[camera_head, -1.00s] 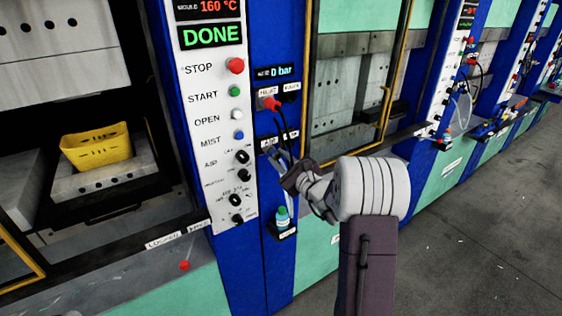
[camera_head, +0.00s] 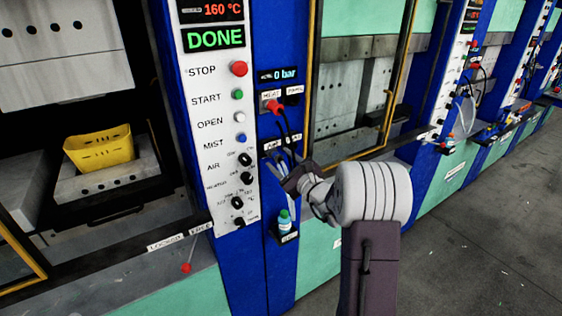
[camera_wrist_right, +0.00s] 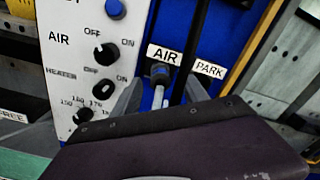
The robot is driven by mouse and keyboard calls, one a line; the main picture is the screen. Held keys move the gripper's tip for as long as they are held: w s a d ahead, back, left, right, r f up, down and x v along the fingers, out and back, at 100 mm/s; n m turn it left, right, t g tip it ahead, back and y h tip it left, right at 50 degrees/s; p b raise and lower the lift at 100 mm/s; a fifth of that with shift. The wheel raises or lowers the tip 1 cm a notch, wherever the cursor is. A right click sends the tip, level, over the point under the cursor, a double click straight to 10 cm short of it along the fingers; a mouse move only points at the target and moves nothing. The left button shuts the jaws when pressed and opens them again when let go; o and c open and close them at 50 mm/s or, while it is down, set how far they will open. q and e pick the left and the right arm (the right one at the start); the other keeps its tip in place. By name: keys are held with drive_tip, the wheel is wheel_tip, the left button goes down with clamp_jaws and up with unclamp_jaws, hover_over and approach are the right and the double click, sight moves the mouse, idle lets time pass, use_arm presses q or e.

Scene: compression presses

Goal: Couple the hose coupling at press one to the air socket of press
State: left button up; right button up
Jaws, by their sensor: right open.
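The hose coupling (camera_wrist_right: 160,73) is a dark blue and black piece just under the AIR label in the right wrist view, with a pale grey hose (camera_wrist_right: 157,98) below it. It covers the air socket, and I cannot tell whether it is fully seated. The PARK label (camera_wrist_right: 209,69) is to its right. My right gripper (camera_wrist_right: 163,90) is open, its grey fingers on either side of the hose just below the coupling. In the head view my right gripper (camera_head: 279,163) is at the blue column of the press, below the AIR label, and hides most of the hose. My left gripper is out of view.
A red plug (camera_head: 273,106) with black cables hangs close above my gripper. A control panel (camera_head: 215,130) with buttons and knobs is to the left. A small bottle (camera_head: 284,222) stands on a ledge below. A yellow basket (camera_head: 99,150) sits in the open press.

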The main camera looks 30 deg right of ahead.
drive_tip(key=s+b, duration=0.2)
drive_tip(key=s, duration=0.6)
drive_tip(key=shift+s+d, duration=0.3)
drive_tip(key=shift+s, duration=0.1)
